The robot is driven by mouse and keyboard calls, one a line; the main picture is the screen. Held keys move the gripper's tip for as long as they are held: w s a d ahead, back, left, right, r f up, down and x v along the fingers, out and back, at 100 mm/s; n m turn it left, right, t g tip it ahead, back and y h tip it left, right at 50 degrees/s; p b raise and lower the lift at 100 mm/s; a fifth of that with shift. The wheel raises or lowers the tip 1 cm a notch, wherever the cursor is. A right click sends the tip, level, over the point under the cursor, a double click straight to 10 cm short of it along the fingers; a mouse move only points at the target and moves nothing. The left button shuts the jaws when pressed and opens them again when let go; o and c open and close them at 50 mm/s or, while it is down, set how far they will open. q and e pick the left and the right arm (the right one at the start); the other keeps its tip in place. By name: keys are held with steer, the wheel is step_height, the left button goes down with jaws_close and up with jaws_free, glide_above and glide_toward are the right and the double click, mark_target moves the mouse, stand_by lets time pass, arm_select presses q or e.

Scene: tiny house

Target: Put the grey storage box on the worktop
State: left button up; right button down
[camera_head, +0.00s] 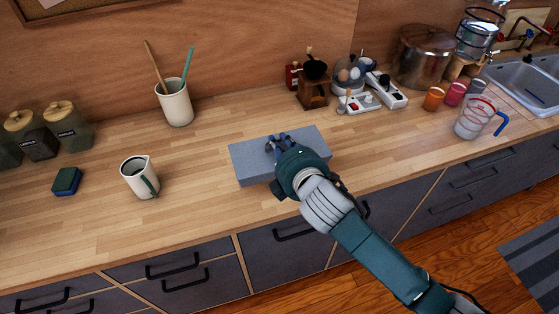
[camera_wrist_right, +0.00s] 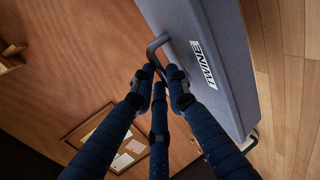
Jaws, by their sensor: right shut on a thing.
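The grey storage box (camera_head: 258,164) is at the front middle of the wooden worktop (camera_head: 210,215) in the head view, and looks to be resting on it. In the right wrist view the grey storage box (camera_wrist_right: 205,40) shows a dark handle and a white label. My right gripper (camera_head: 279,143) reaches over the box from the lower right. In the right wrist view the fingers of my right gripper (camera_wrist_right: 158,78) are closed together on the box's handle. The gripper and wrist hide part of the box's right side. My left gripper is not in view.
A white pitcher (camera_head: 136,178) and a dark green sponge (camera_head: 67,181) stand to the left. A utensil crock (camera_head: 174,104) is behind. A coffee grinder (camera_head: 313,88), a power strip (camera_head: 387,90) and a measuring jug (camera_head: 472,121) are to the right. Worktop around the box is clear.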

step_height(320, 180, down, 8)
steer(key=shift+f, duration=0.15)
steer(key=shift+s, duration=0.1)
steer(key=c, duration=1.7)
jaws_free()
steer(key=shift+f, duration=0.1)
steer(key=shift+b+v, duration=0.8)
steer(key=shift+v, duration=5.25)
